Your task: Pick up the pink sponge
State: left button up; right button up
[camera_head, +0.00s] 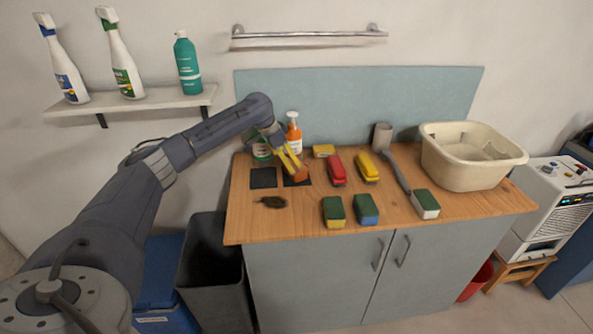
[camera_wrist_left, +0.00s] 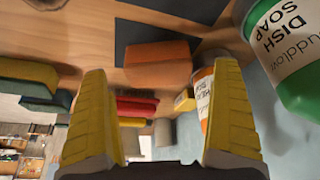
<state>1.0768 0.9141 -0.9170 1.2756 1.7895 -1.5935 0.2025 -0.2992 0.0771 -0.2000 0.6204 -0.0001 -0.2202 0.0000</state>
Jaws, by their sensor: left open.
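No sponge looks clearly pink in either view. A red sponge-like block (camera_head: 336,170) lies mid-counter, and red also shows in the left wrist view (camera_wrist_left: 136,105). An orange block (camera_head: 300,174) lies on a dark square, partly hidden by my gripper; in the left wrist view the orange block (camera_wrist_left: 158,64) shows beyond and between the fingers. My left gripper (camera_head: 291,160), with yellow fingers, is open and empty above the counter's left part, close to the orange block. Its fingers also show in the left wrist view (camera_wrist_left: 161,120). My right gripper is not in view.
A green-labelled dish soap bottle (camera_wrist_left: 290,60) and an orange bottle (camera_head: 294,138) stand close by my left gripper. Several green-topped sponges (camera_head: 366,208) lie near the front edge. A beige basin (camera_head: 470,165) stands at right. A dark scrubber (camera_head: 272,202) lies front left.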

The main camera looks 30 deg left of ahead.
pick_arm(q)
jog(key=shift+x, duration=2.65)
jog(key=shift+d, duration=0.1)
jog(key=shift+c, duration=0.5)
jog(key=c, duration=0.5)
jog(key=shift+r, duration=0.1)
jog(key=shift+s+d+r, duration=0.15)
jog(key=shift+r, duration=0.2)
notch_tip(320, 180, up, 6)
jog(key=shift+r, duration=0.2)
jog(key=s+d, duration=0.4)
jog(key=s, duration=0.1)
jog(key=s+d, duration=0.4)
jog(key=s, duration=0.1)
jog(key=s+d, duration=0.4)
jog(key=s, duration=0.1)
jog(key=shift+s+d+f, duration=0.1)
jog(key=shift+s, duration=0.1)
